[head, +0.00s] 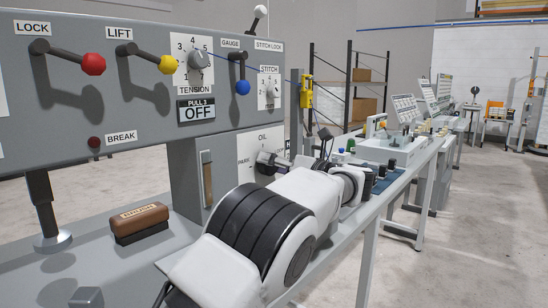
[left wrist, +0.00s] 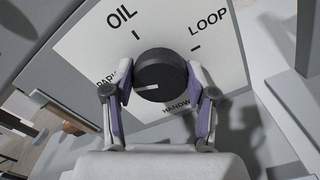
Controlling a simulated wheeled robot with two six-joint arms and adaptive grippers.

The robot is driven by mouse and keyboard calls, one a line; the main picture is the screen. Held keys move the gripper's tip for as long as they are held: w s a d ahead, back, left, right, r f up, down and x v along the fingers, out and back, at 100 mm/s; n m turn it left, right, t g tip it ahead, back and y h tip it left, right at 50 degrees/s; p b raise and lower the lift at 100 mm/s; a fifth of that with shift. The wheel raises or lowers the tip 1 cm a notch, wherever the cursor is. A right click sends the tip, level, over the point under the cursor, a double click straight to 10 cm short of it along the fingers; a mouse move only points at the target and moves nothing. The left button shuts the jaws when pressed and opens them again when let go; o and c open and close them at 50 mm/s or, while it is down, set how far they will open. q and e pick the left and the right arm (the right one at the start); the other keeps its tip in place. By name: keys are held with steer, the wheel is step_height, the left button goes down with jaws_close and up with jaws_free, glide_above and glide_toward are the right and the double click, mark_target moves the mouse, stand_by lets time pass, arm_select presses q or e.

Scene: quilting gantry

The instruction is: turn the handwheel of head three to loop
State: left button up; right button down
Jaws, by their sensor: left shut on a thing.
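The handwheel (left wrist: 160,72) is a round black knob with a white pointer line on its face. It stands on a white plate (left wrist: 75,45) marked OIL, LOOP and PARK, which also shows in the head view (head: 248,150). In the left wrist view the pointer line lies toward the left, on the PARK side and away from LOOP. My left gripper (left wrist: 160,94) is shut on the handwheel, one purple-padded finger on each side. In the head view my left gripper (head: 277,163) is at the plate, and the handwheel is hard to make out there. My right gripper is not in view.
Above are a red LOCK lever (head: 93,64), yellow LIFT lever (head: 167,64), TENSION dial (head: 196,60) and blue GAUGE lever (head: 242,87). A brown brush (head: 139,220) lies on the ledge at left. Further stations run back along the right, beside open floor (head: 465,215).

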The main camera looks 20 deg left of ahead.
mark_target(264, 122)
arm_select(q)
steer(key=shift+m+p, duration=1.15)
steer(key=shift+m, duration=0.35)
steer(key=o, duration=1.2)
steer(key=shift+a, duration=0.1)
steer(key=shift+c, duration=0.2)
step_height(264, 122, up, 10)
steer(key=shift+s+f, duration=0.1)
steer(key=shift+s, duration=0.05)
steer(key=shift+w, duration=0.25)
